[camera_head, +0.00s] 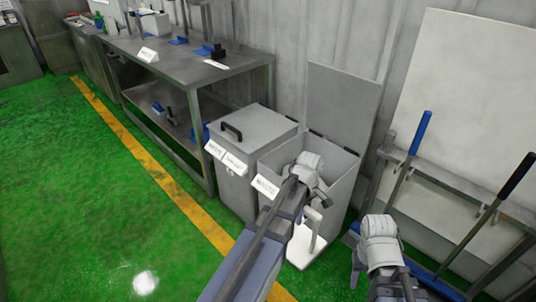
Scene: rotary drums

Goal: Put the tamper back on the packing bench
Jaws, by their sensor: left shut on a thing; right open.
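My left gripper (320,200) is at the front of an open grey bin, its arm reaching up from the bottom edge. It is shut on a pale piece with an upright stem and flat plate, which looks like the tamper (314,228); the grip itself is partly hidden. The plate hangs low in front of the bin, and I cannot tell whether it touches the floor. My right gripper (358,268) is open and empty, lower right. A grey metal bench (221,77) at the upper left, probably the packing bench, carries blue items and white label cards.
The open bin (336,192) has its lid raised against the wall. A closed grey bin (257,127) stands beside it. Blue- and black-handled tools (421,132) lean on a rack at the right. Green floor (80,200) with a yellow line is clear at the left.

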